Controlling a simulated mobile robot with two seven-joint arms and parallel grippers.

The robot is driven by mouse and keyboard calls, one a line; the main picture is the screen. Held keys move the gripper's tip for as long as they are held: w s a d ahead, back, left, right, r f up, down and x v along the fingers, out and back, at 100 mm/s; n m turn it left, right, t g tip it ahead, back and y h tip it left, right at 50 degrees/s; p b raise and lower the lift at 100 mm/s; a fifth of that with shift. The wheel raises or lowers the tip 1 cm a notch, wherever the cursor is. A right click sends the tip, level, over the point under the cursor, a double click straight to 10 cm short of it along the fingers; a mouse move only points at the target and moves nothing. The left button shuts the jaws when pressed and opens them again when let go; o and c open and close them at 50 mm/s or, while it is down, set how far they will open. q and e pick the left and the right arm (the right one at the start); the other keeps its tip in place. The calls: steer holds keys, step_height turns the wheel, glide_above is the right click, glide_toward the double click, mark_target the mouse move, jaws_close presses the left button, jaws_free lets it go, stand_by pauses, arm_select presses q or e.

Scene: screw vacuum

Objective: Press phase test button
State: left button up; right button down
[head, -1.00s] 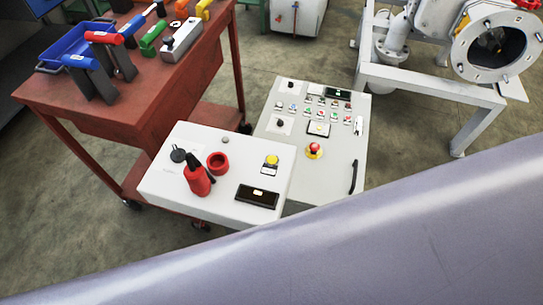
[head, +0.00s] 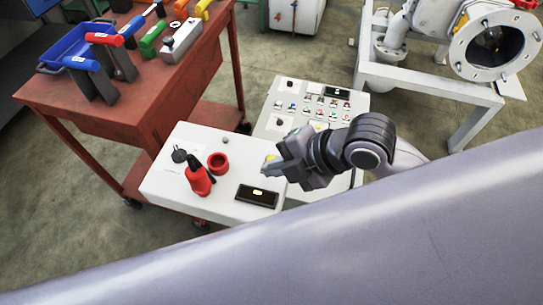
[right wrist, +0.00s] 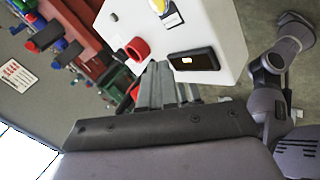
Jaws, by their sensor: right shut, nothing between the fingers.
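A white box (head: 225,203) carries a yellow button (head: 270,158), a red plug-like part (head: 199,180), a red ring socket (head: 218,162) and a dark display (head: 257,196). Its labels are too small to read, so I cannot confirm which control is the phase test button. My right gripper (head: 267,169) is shut and empty, its tips over the box right by the yellow button and partly covering it. I cannot tell whether they touch. In the right wrist view the yellow button (right wrist: 172,20) lies beyond the fingers, past the red ring (right wrist: 137,50). My left gripper is out of view.
A grey control panel (head: 267,122) with several small buttons stands behind the box, partly hidden by my right arm. A red tool cart (head: 135,115) with a blue bin (head: 75,45) is at the left. A white metal frame (head: 430,80) stands at the back right.

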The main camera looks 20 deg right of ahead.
steer(key=n, duration=0.2)
steer(key=w+r+n, duration=0.1)
steer(key=n, duration=0.1)
steer(key=w+r+n+y, duration=0.1)
steer(key=n, duration=0.1)
steer(key=shift+w+a, duration=0.1)
steer(key=shift+a, duration=0.05)
steer(key=w+d+r+n+g, duration=0.1)
steer(key=w+d+r+n, duration=0.1)
steer(key=n, duration=0.7)
steer(key=shift+w+d+r+y, duration=0.3)
steer(key=shift+w+r, duration=0.5)
steer(key=shift+r, duration=0.35)
steer(key=shift+f, duration=0.15)
step_height(320, 180, down, 7)
steer(key=b, duration=0.7)
steer(key=shift+f, duration=0.15)
steer(key=shift+f+b, duration=0.3)
steer(key=shift+f, duration=0.3)
